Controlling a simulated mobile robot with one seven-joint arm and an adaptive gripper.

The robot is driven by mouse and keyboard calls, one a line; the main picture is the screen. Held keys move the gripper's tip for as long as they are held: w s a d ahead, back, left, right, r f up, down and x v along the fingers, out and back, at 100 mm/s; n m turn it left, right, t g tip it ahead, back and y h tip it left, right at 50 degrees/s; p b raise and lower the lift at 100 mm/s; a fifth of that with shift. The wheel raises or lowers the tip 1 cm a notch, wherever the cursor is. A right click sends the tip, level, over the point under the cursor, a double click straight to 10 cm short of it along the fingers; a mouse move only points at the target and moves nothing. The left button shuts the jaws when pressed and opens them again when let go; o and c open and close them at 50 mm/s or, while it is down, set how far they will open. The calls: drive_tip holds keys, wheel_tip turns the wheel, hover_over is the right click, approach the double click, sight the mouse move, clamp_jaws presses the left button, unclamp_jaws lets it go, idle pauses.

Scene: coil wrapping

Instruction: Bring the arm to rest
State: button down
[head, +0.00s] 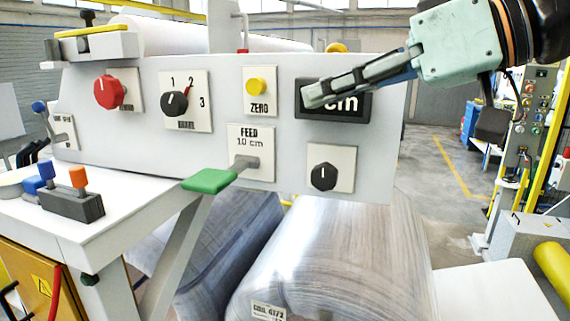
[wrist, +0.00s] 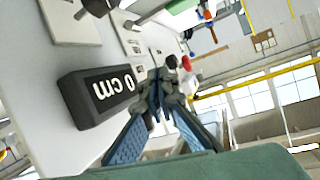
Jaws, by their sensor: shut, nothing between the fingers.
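My gripper (head: 312,97) reaches in from the upper right in the head view, its fingers in front of the cm display (head: 352,105) on the white panel (head: 220,150). The fingers hide part of the display's reading. In the wrist view my gripper (wrist: 165,72) is shut and empty, with the fingertips together. The display (wrist: 98,97) there reads "0 cm" and lies left of the fingers. I cannot tell whether the fingers touch the panel.
The panel carries a red knob (head: 107,92), a black selector (head: 175,103), a yellow ZERO button (head: 258,86), a green-handled FEED lever (head: 210,180) and a lower black knob (head: 323,177). A wrapped coil (head: 335,260) lies below. Open floor (head: 428,170) shows to the right.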

drive_tip(key=s+d+f+m+h, duration=0.2)
drive_tip(key=d+f+m+h, duration=0.1)
drive_tip(key=f, duration=0.8)
drive_tip(key=s+d+f+m+g+h, duration=0.1)
drive_tip(key=f+h, duration=0.4)
drive_tip(key=f, duration=0.6)
drive_tip(key=s+d+f+m+h, duration=0.3)
drive_tip(key=d+f+m, duration=0.1)
drive_tip(key=f, duration=0.7)
drive_tip(key=shift+s+d+f+m+g+h+p, duration=0.2)
drive_tip(key=shift+d+f+m+g+h+p, duration=0.15)
drive_tip(key=shift+m, duration=0.55)
